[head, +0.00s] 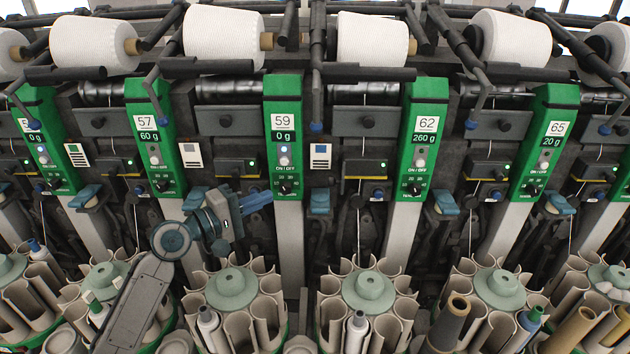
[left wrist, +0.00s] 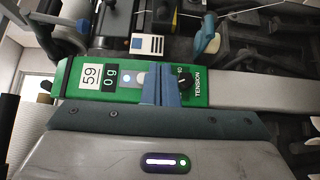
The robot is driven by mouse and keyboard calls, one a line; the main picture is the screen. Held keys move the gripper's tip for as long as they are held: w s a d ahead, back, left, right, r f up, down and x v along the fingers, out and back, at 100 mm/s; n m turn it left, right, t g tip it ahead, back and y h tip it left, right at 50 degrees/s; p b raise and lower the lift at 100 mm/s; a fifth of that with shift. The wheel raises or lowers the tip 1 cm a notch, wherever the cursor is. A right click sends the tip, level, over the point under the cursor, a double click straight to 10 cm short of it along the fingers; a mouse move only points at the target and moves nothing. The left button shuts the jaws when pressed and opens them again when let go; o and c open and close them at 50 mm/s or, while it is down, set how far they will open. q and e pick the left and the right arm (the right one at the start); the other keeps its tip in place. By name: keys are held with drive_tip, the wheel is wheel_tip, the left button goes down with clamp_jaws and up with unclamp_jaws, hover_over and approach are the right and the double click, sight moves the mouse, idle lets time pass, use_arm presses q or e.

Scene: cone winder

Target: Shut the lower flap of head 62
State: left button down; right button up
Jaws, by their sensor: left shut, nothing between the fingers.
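The head 62 panel (head: 425,140) is green, reads 260 g, and stands right of centre in the head view. A blue flap-like piece (head: 447,203) sits low beside it on the right; I cannot tell whether it is open. My left gripper (head: 258,202) is shut and empty, just left of the lower end of the head 59 panel (head: 283,135), well left of head 62. In the left wrist view, its closed blue fingers (left wrist: 160,85) lie across the view of the head 59 panel (left wrist: 90,76). I cannot tell whether they touch it. My right gripper is out of view.
White yarn cones (head: 372,38) line the top. Below the heads stand round bobbin magazines (head: 370,290), some holding bobbins. Another blue piece (head: 320,201) sits beside head 59, between my gripper and head 62. The head 65 panel (head: 545,140) is farther right.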

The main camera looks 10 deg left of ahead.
use_arm(q)
drive_tip(key=s+d+p+x, duration=0.1)
drive_tip(key=p+x, duration=0.3)
drive_tip(key=x, duration=0.8)
drive_tip(key=shift+s+d+p, duration=0.3)
drive_tip(key=shift+d+p, duration=0.1)
drive_tip(key=shift+d, duration=0.25)
drive_tip(key=shift+f, duration=0.2)
